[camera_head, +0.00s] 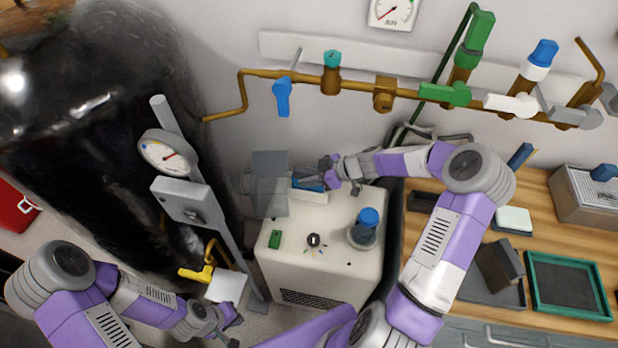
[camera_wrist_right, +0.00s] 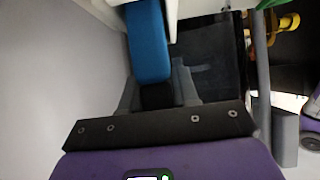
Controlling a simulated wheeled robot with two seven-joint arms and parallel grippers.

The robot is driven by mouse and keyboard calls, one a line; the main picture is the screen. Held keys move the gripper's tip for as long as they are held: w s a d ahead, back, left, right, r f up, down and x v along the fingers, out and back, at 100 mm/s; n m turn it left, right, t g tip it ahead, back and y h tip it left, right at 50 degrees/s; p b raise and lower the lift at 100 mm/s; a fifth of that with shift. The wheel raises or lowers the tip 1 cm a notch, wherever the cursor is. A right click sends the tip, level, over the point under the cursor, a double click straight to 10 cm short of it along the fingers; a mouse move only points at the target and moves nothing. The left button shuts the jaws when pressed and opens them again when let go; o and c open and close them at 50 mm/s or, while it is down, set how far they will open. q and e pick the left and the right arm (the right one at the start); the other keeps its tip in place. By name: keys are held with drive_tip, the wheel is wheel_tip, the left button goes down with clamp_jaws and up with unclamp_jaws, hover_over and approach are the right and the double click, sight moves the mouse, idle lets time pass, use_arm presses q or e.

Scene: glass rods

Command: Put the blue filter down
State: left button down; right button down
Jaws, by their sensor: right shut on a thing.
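The blue filter (camera_head: 309,182) is at the back of the white machine's top (camera_head: 318,222) in the head view, partly hidden by my gripper. My right gripper (camera_head: 328,178) is shut on it, reaching in from the right. In the right wrist view the filter (camera_wrist_right: 148,42) is a blue block extending up from between the dark fingers. It lies at or just above a pale opening in the machine; I cannot tell whether it touches. My left gripper (camera_head: 226,324) is low at the front left, away from the filter; its jaws are too small to read.
A grey flap (camera_head: 269,180) stands left of the filter. A blue-capped jar (camera_head: 365,235) sits on the machine. A black tank (camera_head: 90,130) and gauge post (camera_head: 166,154) stand left. The wooden bench at right holds a green-rimmed tray (camera_head: 530,285) and a grey box (camera_head: 585,207).

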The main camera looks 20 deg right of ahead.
drive_tip(key=shift+f, duration=0.15)
drive_tip(key=c, duration=0.8)
unclamp_jaws()
drive_tip(key=shift+c, duration=0.2)
drive_tip(key=p+v, duration=0.5)
drive_tip(key=v, duration=0.7)
